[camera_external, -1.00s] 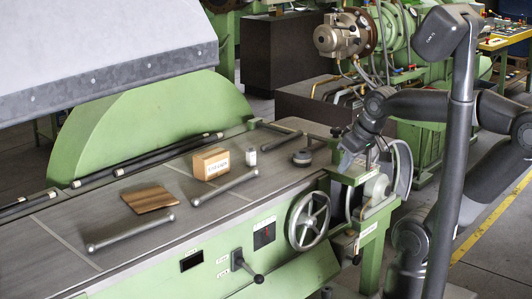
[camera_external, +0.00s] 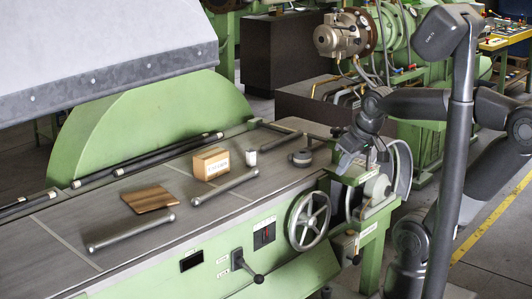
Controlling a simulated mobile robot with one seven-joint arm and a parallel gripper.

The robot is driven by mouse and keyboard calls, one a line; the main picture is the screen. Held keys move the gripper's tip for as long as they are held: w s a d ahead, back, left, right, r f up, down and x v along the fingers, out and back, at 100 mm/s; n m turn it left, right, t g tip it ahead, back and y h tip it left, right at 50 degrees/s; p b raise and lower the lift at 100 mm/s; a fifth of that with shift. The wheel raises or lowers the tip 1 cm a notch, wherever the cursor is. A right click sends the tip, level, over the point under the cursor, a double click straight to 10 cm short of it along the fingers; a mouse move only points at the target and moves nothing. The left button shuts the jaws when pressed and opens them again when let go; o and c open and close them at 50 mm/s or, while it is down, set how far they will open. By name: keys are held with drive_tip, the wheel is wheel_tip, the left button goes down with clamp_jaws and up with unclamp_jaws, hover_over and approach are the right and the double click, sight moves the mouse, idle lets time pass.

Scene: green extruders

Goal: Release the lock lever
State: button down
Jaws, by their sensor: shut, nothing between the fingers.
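A black-knobbed lever (camera_external: 247,267) sits on the green front panel of the machine, angled down to the right. A second small dark-knobbed lever (camera_external: 356,258) is by a grey box at the machine's right end. My gripper (camera_external: 346,164) is over the green end block (camera_external: 352,176), above and behind the handwheel (camera_external: 308,221), and apart from both levers. It is shut and empty; its fingertips are small and hard to make out against the block.
The machine bed (camera_external: 110,220) holds a cardboard box (camera_external: 211,164), a wooden board (camera_external: 149,199), grey bar handles, a small white bottle (camera_external: 251,157) and a dark round part (camera_external: 301,158). A curved guard (camera_external: 401,168) stands close right of my gripper. The floor in front is clear.

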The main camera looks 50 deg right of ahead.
drive_tip(key=w+a+f+m+g+y, duration=0.25)
drive_tip(key=w+f+g+y, duration=0.2)
drive_tip(key=f, duration=0.35)
drive_tip(key=m+t+y, duration=0.3)
drive_tip(key=m+y, duration=0.5)
drive_tip(key=m, duration=0.4)
approach(250, 271)
drive_tip(key=s+d+f, duration=0.2)
drive_tip(key=d+f, duration=0.1)
drive_tip(key=shift+s+d+f, duration=0.1)
drive_tip(key=shift+s, duration=0.1)
drive_tip(key=x, duration=1)
